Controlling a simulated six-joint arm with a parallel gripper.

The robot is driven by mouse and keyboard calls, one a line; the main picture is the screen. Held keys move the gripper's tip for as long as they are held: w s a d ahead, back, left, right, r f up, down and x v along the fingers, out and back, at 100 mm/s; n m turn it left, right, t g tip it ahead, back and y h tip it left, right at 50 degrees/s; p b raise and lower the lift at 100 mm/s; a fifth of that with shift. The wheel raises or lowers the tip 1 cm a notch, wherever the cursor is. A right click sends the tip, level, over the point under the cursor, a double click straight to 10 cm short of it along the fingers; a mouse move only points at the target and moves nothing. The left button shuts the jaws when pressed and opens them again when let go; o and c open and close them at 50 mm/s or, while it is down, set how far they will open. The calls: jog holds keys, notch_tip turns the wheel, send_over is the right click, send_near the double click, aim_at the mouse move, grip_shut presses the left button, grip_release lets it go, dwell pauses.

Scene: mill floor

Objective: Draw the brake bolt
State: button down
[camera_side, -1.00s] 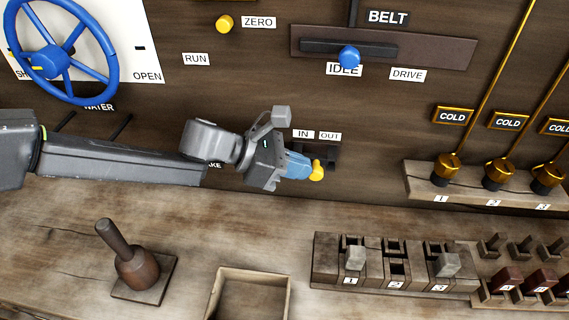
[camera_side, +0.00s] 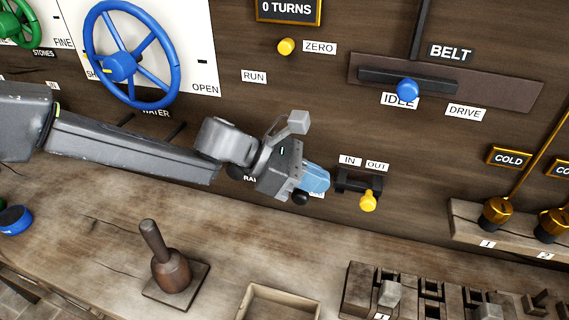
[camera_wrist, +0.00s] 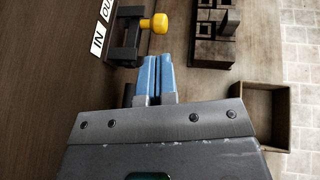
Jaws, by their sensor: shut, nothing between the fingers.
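The brake bolt's yellow knob (camera_side: 368,201) sticks out from a dark bracket (camera_side: 343,184) on the wall panel. It stands below the OUT label (camera_side: 377,166), right of the IN label (camera_side: 350,160). In the wrist view the knob (camera_wrist: 160,23) is just beyond my fingertips, beside the bracket (camera_wrist: 128,36). My gripper (camera_side: 322,180) is left of the knob, with a visible gap between them. Its blue fingers (camera_wrist: 155,78) are shut together and empty. My gripper partly hides the brake label behind it.
The belt lever's blue knob (camera_side: 406,89) and the blue water wheel (camera_side: 124,66) are above. Below, a wooden-handled lever (camera_side: 170,268), an open box (camera_side: 280,304) and slotted blocks (camera_side: 385,292) stand on the bench.

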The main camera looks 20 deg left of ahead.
jog(key=v, duration=0.7)
jog(key=shift+d, duration=0.1)
jog(key=s+a+r+m+y, duration=0.2)
jog(key=s+a+r+m, duration=0.2)
jog(key=a+m, duration=0.15)
jog(key=s+a+r+m+y, duration=0.2)
jog(key=s+a+r+m, duration=0.1)
jog(key=s+a+m, duration=0.3)
jog(key=s+a+f+m+t+y, duration=0.1)
jog(key=s+a+m+y, duration=0.3)
jog(key=a, duration=0.6)
jog(key=s+a+f+m+t+y, duration=0.2)
jog(key=s+a+m+y, duration=0.2)
jog(key=s+a, duration=0.4)
jog(key=shift+s+a+f+m+y, duration=0.25)
jog(key=shift+s+a+m+y, duration=0.15)
jog(key=shift+a, duration=0.65)
jog(key=shift+w, duration=0.1)
